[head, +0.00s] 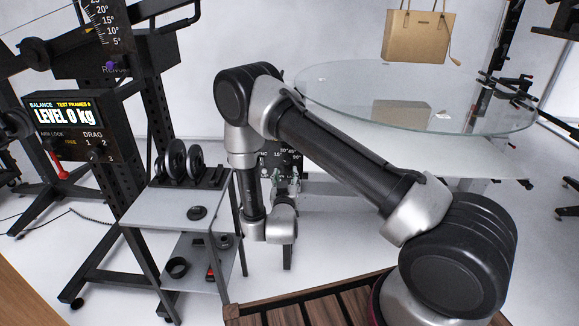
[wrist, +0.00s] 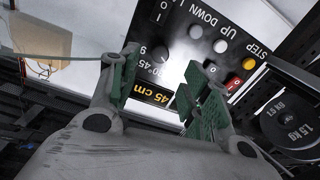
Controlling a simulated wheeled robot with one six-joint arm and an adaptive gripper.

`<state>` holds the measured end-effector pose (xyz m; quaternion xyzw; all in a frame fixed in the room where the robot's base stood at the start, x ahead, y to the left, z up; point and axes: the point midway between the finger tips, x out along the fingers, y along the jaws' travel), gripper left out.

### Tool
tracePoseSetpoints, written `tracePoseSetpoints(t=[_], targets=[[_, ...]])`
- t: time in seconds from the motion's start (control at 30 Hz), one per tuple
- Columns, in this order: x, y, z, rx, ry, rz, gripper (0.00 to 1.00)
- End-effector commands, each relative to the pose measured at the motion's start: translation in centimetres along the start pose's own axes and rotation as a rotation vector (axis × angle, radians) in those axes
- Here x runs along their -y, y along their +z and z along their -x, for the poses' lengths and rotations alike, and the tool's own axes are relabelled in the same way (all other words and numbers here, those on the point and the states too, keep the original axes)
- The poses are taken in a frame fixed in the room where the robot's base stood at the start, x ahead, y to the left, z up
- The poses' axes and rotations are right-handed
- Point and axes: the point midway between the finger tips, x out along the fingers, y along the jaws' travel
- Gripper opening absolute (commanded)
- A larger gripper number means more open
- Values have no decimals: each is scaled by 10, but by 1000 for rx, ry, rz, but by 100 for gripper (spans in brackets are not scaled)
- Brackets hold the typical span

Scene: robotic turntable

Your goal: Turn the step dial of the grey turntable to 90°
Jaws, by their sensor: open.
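The turntable has a round glass top (head: 330,92) at the right of the head view, with a pale base below. Its black control panel (head: 267,160) is low in front, partly behind my arm, with degree marks along it. In the wrist view, the panel (wrist: 205,75) appears tilted. The step dial (wrist: 160,56) is a grey knob with degree numbers beside it; its pointer is too unclear to read. My gripper (wrist: 160,90), also in the head view (head: 282,186), is open with green-padded fingers on either side of the dial's area. I cannot tell whether they touch it.
A grey shelf (head: 170,205) with black weights (head: 178,160) stands at left. A tan handbag (head: 418,37) is above the glass.

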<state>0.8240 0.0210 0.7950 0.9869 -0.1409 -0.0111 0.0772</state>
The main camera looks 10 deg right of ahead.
Motion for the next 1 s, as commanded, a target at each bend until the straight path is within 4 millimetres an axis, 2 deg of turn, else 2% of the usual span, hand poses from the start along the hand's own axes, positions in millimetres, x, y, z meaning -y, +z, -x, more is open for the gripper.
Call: tracePoseSetpoints(t=[0.43,0.6,0.8,0.87,1.0], targets=[[0,0,-66,-1,1,1,47],[0,0,-75,-1,-1,2,47],[0,0,-75,-1,-1,2,47],[0,0,-75,0,-1,2,40],[0,0,-75,0,-1,2,14]])
